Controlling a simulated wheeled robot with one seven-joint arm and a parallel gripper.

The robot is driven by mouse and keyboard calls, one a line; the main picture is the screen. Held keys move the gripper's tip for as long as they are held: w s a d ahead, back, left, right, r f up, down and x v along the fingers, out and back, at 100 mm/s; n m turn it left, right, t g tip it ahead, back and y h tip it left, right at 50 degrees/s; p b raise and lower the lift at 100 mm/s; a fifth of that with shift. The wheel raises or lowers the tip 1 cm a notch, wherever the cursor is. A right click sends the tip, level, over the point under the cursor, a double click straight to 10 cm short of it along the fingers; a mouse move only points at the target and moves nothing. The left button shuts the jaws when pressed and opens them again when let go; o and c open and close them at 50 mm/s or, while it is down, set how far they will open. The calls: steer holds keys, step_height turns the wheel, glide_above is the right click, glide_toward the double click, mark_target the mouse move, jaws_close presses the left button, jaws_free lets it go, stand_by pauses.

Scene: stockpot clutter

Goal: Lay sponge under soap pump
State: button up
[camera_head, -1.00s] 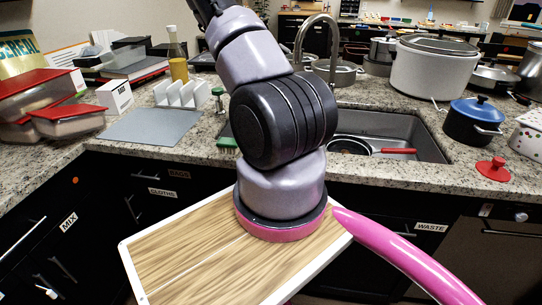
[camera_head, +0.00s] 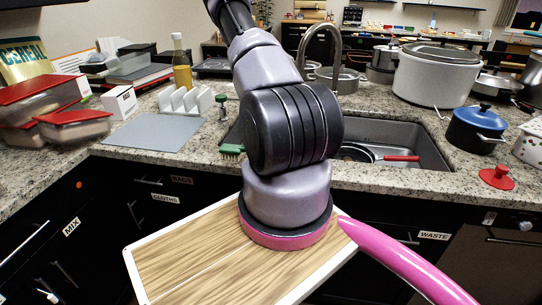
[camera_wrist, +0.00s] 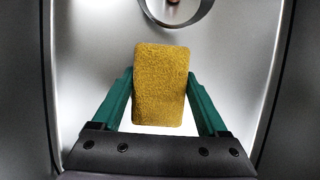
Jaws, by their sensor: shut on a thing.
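The yellow sponge (camera_wrist: 161,95) fills the space between the two green fingers of my gripper (camera_wrist: 160,74) in the wrist view. My gripper is shut on it, and the sponge hangs upright in the picture over a pale metal surface. I cannot make out a soap pump for certain; a small green-topped container (camera_head: 221,107) stands left of the sink.
A round metal rim (camera_wrist: 175,10) shows at the top of the wrist view. A pan (camera_head: 358,152) with a red handle lies in the sink. The faucet (camera_head: 338,45) rises behind. The grey mat (camera_head: 155,133) is clear.

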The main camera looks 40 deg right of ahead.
steer(key=shift+f, duration=0.75)
steer(key=shift+f, duration=0.1)
steer(key=o, duration=1.4)
steer(key=shift+c, duration=0.2)
